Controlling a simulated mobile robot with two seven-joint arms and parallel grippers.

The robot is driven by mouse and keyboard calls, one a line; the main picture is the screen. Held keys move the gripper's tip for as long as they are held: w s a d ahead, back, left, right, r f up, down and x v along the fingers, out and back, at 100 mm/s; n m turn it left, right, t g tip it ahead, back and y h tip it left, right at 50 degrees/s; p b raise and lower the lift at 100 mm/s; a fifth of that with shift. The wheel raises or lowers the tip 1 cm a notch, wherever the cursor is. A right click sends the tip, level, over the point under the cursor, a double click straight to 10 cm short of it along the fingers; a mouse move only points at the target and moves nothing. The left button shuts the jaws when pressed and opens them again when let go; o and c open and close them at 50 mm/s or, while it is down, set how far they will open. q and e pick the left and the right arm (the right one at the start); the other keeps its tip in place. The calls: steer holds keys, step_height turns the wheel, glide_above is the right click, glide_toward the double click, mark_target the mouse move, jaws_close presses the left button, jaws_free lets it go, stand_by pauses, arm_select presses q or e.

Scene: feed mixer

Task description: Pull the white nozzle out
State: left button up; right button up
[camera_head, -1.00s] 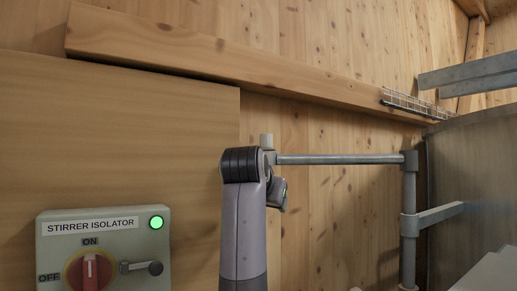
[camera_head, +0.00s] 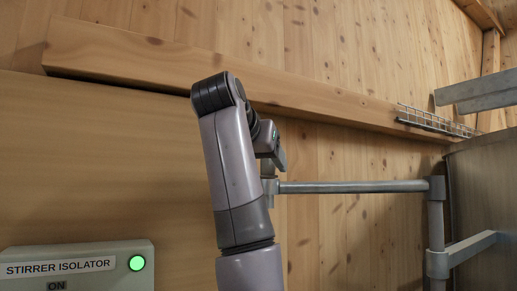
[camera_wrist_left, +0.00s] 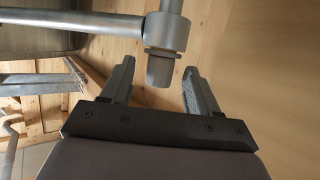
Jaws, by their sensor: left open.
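My left gripper (camera_wrist_left: 158,66) is open, with one finger on each side of the nozzle in the left wrist view. Gaps show between the fingers and the nozzle, and I see no contact. How far the nozzle is between the fingers in depth is hard to tell. My right gripper is not in view.
The horizontal pipe (camera_head: 350,187) runs right to an upright post (camera_head: 436,235) beside a grey metal tank (camera_head: 485,195). A stirrer isolator box (camera_head: 100,265) with a lit green lamp is at lower left. A wooden beam (camera_head: 300,95) crosses the plank wall behind.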

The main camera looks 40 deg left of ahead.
arm_select(q)
steer(key=shift+x, duration=1.1)
steer(key=c, duration=1)
steer(key=shift+r, duration=0.1)
steer(key=shift+r, duration=0.15)
steer(key=shift+r, duration=0.55)
steer(key=shift+r, duration=0.35)
steer(key=shift+r, duration=2.4)
